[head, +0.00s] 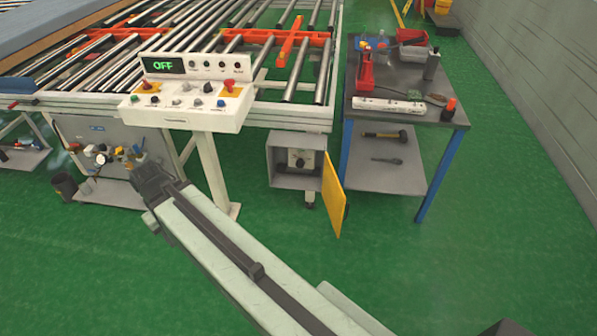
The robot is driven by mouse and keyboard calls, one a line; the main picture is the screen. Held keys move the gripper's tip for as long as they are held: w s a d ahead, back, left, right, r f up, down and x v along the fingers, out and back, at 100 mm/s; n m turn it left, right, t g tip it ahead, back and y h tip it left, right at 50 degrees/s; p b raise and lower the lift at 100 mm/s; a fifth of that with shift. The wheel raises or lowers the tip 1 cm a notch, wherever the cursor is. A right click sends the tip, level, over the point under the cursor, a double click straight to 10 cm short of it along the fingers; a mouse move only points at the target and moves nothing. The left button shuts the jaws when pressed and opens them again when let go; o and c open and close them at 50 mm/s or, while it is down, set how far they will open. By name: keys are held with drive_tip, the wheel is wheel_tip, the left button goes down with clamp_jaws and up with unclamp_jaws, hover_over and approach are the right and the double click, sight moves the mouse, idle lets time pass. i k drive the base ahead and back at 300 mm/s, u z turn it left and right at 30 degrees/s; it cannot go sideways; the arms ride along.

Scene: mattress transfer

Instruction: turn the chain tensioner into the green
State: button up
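A grey box (271,162) hangs under the right front end of the roller conveyor, its yellow door (333,195) swung open to the right. Inside is a pale plate with a dark round knob (299,161); this looks like the chain tensioner, but its markings and any green zone are too small to read. My arm reaches in from the bottom right, and my gripper (143,172) is at the left, in front of a grey panel and well left of the box. The gripper's fingers are small and dark; I cannot tell whether they are open.
A white control console (190,105) on a post reads OFF, between my gripper and the box. The grey panel (75,135) behind my gripper carries valves and a gauge. A tool table (445,113) with blue legs stands right of the box. Green floor before the box is clear.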

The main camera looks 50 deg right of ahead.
sight(300, 163)
drive_tip(key=z, duration=0.15)
drive_tip(key=i, duration=0.95)
drive_tip(key=u, duration=0.05)
